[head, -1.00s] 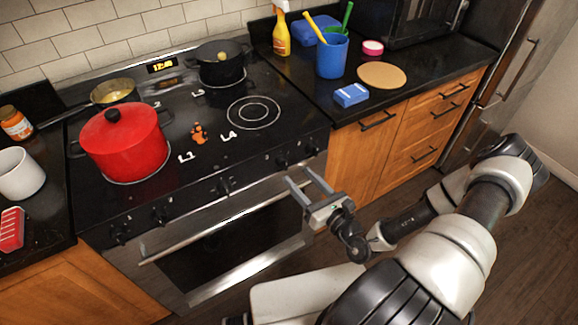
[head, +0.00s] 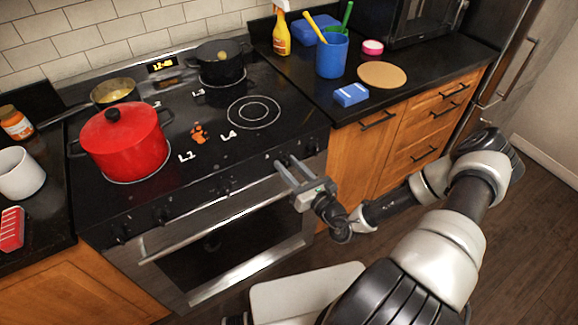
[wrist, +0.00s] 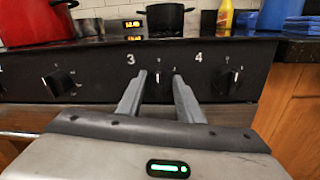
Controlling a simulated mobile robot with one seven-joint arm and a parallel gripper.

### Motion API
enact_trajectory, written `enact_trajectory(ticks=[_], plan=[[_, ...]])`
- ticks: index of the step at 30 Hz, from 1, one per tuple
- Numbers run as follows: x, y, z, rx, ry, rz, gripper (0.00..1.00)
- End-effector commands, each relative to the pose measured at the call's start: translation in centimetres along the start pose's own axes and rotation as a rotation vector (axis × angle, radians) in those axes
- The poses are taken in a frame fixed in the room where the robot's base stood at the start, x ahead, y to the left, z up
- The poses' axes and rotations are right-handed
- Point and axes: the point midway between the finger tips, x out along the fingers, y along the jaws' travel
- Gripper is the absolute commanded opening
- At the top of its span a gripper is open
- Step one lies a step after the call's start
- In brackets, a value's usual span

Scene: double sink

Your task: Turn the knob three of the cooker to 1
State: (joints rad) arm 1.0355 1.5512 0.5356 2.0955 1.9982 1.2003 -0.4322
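The cooker's (head: 215,120) front panel carries a row of black knobs. In the wrist view, knob three (wrist: 158,84) is beside the white number 3 and sits between my two fingertips. The fingers partly cover it, and I cannot read its setting. My gripper (wrist: 159,76) is open, with one finger on each side of the knob. I cannot tell whether either finger touches it. In the head view, my gripper (head: 287,161) reaches the right part of the panel and hides that knob.
Knob four (wrist: 229,82) is close on the right, and another knob (wrist: 60,82) is farther left. The oven door handle (head: 215,225) runs below the panel. A red pot (head: 125,145) and a black pot (head: 220,65) stand on the hob. Wooden cabinets are at the right.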

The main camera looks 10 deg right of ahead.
Motion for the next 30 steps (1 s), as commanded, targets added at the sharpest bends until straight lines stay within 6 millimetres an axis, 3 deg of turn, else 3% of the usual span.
enact_trajectory(ticks=[14,30], plan=[[-0.03,0.00,0.05,0.118,-0.008,0.002,0.11],[-0.06,-0.15,-0.21,0.601,-0.040,0.008,0.11]])
